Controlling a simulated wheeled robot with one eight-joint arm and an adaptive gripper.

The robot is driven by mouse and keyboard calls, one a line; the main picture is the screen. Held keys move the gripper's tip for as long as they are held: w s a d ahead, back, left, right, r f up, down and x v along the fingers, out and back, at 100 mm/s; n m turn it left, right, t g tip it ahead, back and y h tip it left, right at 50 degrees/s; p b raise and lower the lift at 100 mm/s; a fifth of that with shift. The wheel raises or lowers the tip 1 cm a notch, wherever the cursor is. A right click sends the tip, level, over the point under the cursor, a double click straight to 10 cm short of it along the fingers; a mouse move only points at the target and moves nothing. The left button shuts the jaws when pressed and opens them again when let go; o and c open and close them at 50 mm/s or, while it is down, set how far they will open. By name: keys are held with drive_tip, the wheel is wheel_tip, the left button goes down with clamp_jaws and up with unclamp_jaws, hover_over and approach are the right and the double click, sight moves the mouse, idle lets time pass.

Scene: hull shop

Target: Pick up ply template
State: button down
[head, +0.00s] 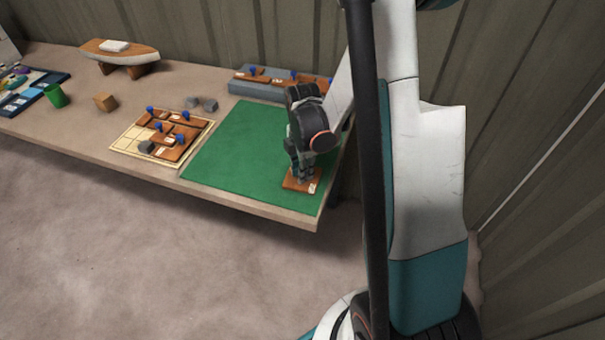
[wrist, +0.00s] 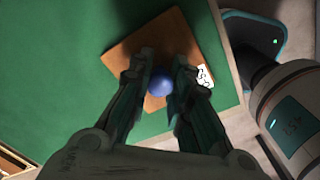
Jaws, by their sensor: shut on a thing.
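The ply template is a flat brown wooden plate (head: 290,183) at the front right of the green mat (head: 232,150). In the wrist view the plate (wrist: 150,42) shows a blue knob (wrist: 160,84) and a white label with dark marks (wrist: 204,76) at its right edge. My gripper (head: 303,176) is directly above the plate, pointing down. In the wrist view its two fingers (wrist: 160,75) are shut on the blue knob, one on each side. I cannot tell whether the plate is touching the mat or just above it.
Left of the mat, a pale board (head: 127,143) holds several brown pieces with blue knobs. A grey block (head: 257,88) with more such pieces stands behind the mat. A green cup (head: 56,96) and wooden block (head: 105,102) stand farther left. The table's front edge is close.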

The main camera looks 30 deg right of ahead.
wheel_tip(320, 180, up, 20)
drive_tip(key=p, duration=0.7)
